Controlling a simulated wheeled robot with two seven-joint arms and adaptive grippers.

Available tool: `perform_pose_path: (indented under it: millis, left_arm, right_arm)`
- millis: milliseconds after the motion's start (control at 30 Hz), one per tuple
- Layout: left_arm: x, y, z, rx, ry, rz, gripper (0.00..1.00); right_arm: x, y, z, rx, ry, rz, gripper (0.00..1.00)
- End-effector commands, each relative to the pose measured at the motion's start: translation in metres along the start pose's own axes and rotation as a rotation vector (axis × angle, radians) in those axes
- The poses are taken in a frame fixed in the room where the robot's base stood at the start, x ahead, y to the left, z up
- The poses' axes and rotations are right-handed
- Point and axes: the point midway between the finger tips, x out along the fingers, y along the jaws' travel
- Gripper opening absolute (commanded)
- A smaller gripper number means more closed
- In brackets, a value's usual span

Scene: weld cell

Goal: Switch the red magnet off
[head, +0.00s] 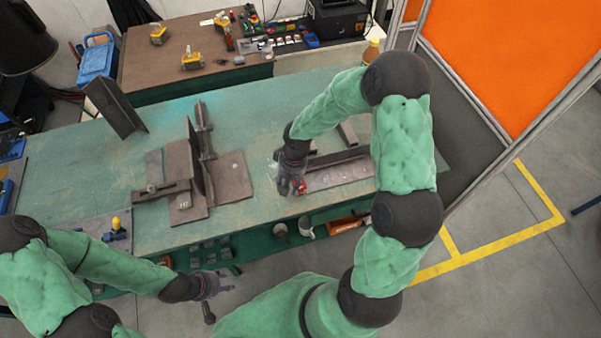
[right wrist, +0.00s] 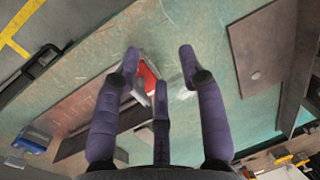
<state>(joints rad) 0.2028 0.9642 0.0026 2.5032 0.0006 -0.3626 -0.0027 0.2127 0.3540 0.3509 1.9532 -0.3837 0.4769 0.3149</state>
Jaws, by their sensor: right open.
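The red magnet (head: 301,187) sits at the left end of a long steel piece (head: 340,176) on the green table (head: 270,135). It is mostly hidden by my right gripper (head: 291,187) in the head view. In the right wrist view the red magnet (right wrist: 147,78) shows with a pale edge between the purple fingers of my right gripper (right wrist: 160,75). Those fingers are spread, and none is clearly closed on it. Whether they touch it I cannot tell. My left gripper (head: 222,284) is open and empty in front of the table's near edge, far from the magnet.
An upright welded steel assembly (head: 200,160) with flat plates stands left of the magnet. A steel angle (head: 115,106) stands at the far left. A blue and yellow tool (head: 116,230) lies near the front left. An orange screen (head: 520,60) borders the right.

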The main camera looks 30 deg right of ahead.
Motion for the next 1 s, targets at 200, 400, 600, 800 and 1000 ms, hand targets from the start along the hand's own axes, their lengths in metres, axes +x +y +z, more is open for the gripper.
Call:
perform_pose_path:
  millis: [200,400,600,800,1000]
  left_arm:
    - [-0.003,0.001,0.000,0.000,0.000,0.000,0.40]
    - [-0.003,0.001,0.000,0.000,0.001,0.000,0.40]
    - [0.001,0.000,0.000,0.000,0.001,0.000,0.40]
    - [0.007,-0.002,-0.001,0.000,0.000,0.000,0.40]
    - [0.011,-0.004,-0.001,0.000,0.000,0.000,0.40]
  right_arm:
    - [-0.070,0.030,-0.026,0.027,0.032,0.121,0.41]
    - [-0.086,0.041,-0.030,0.042,0.035,0.161,0.41]
    - [-0.063,0.045,-0.031,0.042,0.033,0.162,0.41]
    - [-0.027,0.051,-0.032,0.043,0.033,0.161,0.41]
    - [0.002,0.055,-0.033,0.043,0.035,0.160,0.41]
